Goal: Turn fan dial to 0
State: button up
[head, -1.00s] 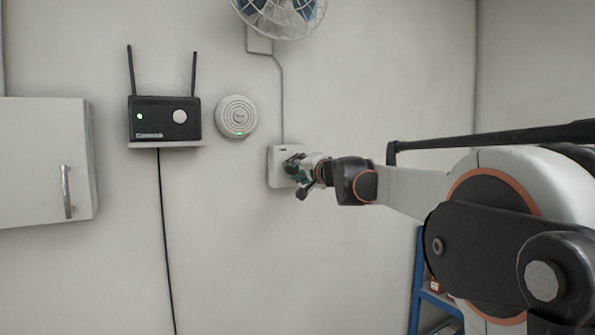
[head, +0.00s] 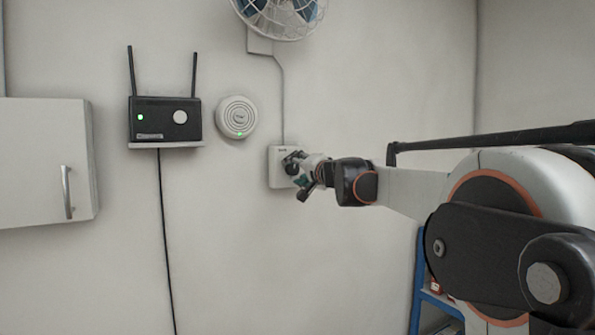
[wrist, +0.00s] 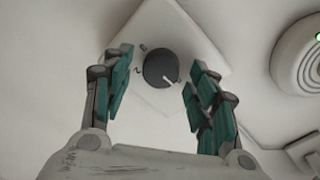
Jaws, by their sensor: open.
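The fan dial (wrist: 160,68) is a round dark knob with a white pointer line on a white square wall plate (wrist: 158,25). In the wrist view the pointer points to the lower right. Small dark marks, one like a 2, show on the plate left of the knob. My gripper (wrist: 161,66) is open, with one green-padded finger on each side of the dial and gaps between pads and knob. In the head view my gripper (head: 301,176) is in front of the plate (head: 277,178) and partly hides it. The caged fan (head: 282,10) is above, cut by the top edge.
A black router (head: 165,120) with two antennas sits on a small shelf. A round white device (head: 236,117) with a green light is left of the plate. A white cabinet (head: 35,150) is at far left. A blue rack (head: 416,285) stands lower right. The wall below the plate is clear.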

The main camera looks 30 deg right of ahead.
jog(key=shift+s, duration=0.15)
jog(key=s, duration=0.7)
jog(key=shift+s+r, duration=0.15)
jog(key=shift+r, duration=0.05)
